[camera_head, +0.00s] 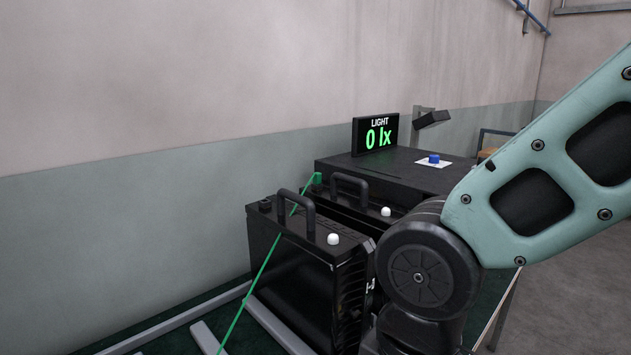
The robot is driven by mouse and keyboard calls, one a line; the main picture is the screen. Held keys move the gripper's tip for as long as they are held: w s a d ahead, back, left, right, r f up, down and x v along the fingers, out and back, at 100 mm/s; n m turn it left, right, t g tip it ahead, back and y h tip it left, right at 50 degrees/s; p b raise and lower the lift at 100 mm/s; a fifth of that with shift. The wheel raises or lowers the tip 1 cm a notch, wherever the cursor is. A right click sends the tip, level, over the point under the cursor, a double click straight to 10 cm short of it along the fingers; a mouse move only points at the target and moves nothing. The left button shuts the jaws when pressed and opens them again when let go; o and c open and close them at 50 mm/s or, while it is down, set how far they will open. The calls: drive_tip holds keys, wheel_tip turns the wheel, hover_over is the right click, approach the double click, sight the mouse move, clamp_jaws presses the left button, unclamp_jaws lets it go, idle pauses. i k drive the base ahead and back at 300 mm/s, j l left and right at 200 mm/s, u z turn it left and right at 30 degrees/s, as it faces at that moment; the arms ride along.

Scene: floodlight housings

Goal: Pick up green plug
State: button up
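A small green plug (317,179) shows at the upper end of a thin green cable (262,272). It is by the far left edge of the rear black housing, near that housing's handle; I cannot tell whether it is seated in a socket. The cable slants down to the left, passing in front of the front black housing (293,272), and leaves the picture at the bottom. My arm fills the right side, with its dark round joint in front of the housings. My gripper is not in view.
Both housings have black handles (282,206) and white knobs (333,239). Pale rails (178,320) lie at lower left. A wall closes the back.

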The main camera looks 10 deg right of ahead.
sight(317, 179)
drive_tip(key=i+l+u, duration=0.1)
drive_tip(key=u, duration=0.3)
drive_tip(key=i+l+u, duration=0.15)
drive_tip(key=u, duration=0.25)
drive_tip(key=i, duration=0.1)
